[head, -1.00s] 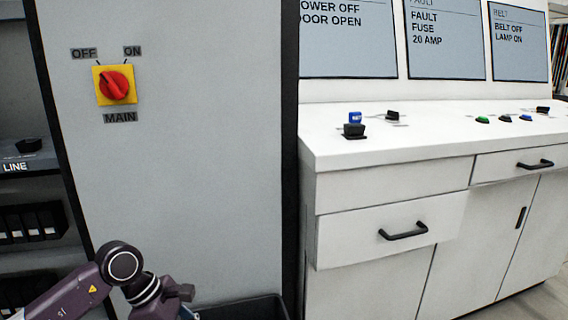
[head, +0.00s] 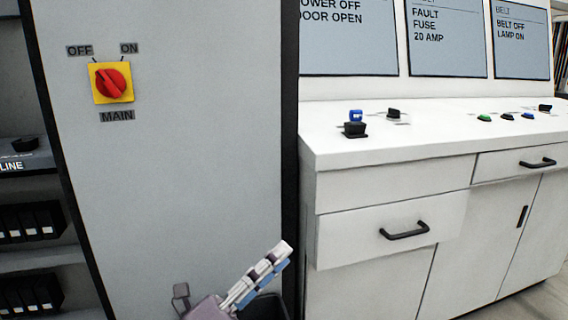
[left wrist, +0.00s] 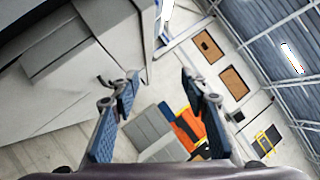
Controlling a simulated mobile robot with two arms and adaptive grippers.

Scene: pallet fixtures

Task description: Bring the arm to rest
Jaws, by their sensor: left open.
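My left gripper (head: 284,254) is at the bottom of the head view, in front of the grey cabinet (head: 180,180) and left of the white console (head: 355,290). Its fingers point up and to the right. In the left wrist view the two blue-padded fingers (left wrist: 160,86) stand apart with nothing between them. A small part of my arm shows at the bottom edge of the head view; the rest is out of the picture. My right gripper is not in view.
A red rotary switch (head: 112,83) on a yellow plate is on the cabinet. A dark bin (head: 268,307) is behind the gripper. The console has a drawer (head: 390,232) standing out slightly. Shelves (head: 30,262) are at the left.

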